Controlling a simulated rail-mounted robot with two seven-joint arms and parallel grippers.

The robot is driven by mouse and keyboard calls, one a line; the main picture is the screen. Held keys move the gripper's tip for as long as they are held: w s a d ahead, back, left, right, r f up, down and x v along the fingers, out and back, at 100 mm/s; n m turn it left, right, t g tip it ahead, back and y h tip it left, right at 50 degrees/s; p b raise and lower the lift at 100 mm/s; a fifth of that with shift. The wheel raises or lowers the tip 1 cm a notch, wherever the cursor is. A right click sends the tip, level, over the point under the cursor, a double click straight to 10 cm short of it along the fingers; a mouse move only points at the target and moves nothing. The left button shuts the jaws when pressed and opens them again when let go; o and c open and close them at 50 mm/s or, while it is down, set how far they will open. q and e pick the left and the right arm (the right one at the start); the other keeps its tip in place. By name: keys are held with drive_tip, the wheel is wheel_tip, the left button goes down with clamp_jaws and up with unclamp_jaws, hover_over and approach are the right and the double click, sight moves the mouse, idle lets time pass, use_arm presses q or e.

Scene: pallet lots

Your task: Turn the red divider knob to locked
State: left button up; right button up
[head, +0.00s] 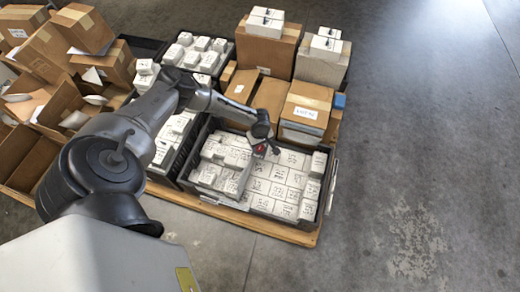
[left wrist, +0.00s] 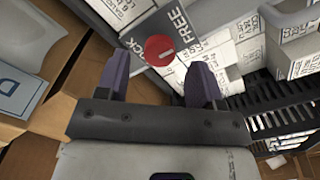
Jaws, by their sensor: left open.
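In the head view, my left gripper (head: 264,138) is over the black crate (head: 328,188) at the red knob (head: 261,149). My right gripper is out of view.
White labelled boxes (head: 285,178) fill the black crate around the knob. Cardboard boxes (head: 306,104) stand close behind my left gripper. More crates and open cartons (head: 60,105) lie to the left. The grey floor (head: 420,150) at the right is clear.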

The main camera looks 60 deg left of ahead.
sight(260, 149)
use_arm(q)
drive_tip(key=shift+f+b, duration=0.6)
drive_tip(key=shift+f, duration=0.7)
